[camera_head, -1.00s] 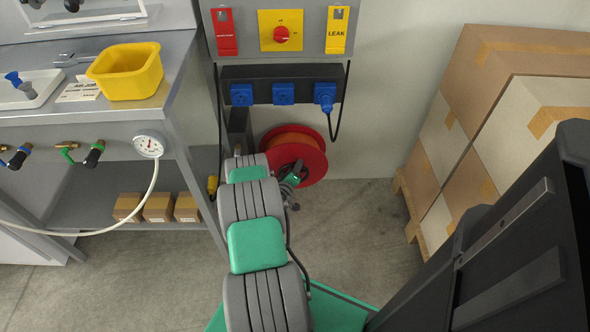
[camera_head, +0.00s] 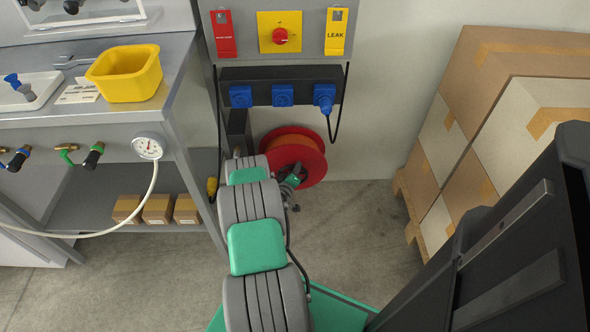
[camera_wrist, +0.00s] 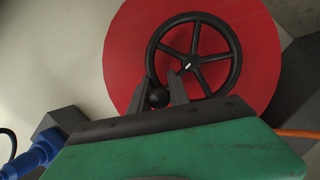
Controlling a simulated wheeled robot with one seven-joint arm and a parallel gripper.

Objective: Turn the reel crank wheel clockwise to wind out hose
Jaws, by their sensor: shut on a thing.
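The red hose reel (camera_head: 312,160) is mounted low on the wall, with orange hose wound on it. It fills the upper part of the wrist view (camera_wrist: 127,60). Its black spoked crank wheel (camera_wrist: 194,54) faces the wrist camera. My gripper (camera_wrist: 165,92) is at the lower left of the wheel, its two fingers shut on the round black crank knob (camera_wrist: 158,97). In the head view my arm hides much of the reel's left and lower side, and the wheel and knob are not clear there.
A black socket rail with blue sockets (camera_head: 282,95) is above the reel, with a cable hanging from its right end. A steel bench (camera_head: 190,75) stands at left. Stacked cartons (camera_head: 500,110) on a pallet stand at right. Bare floor (camera_head: 365,225) lies between.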

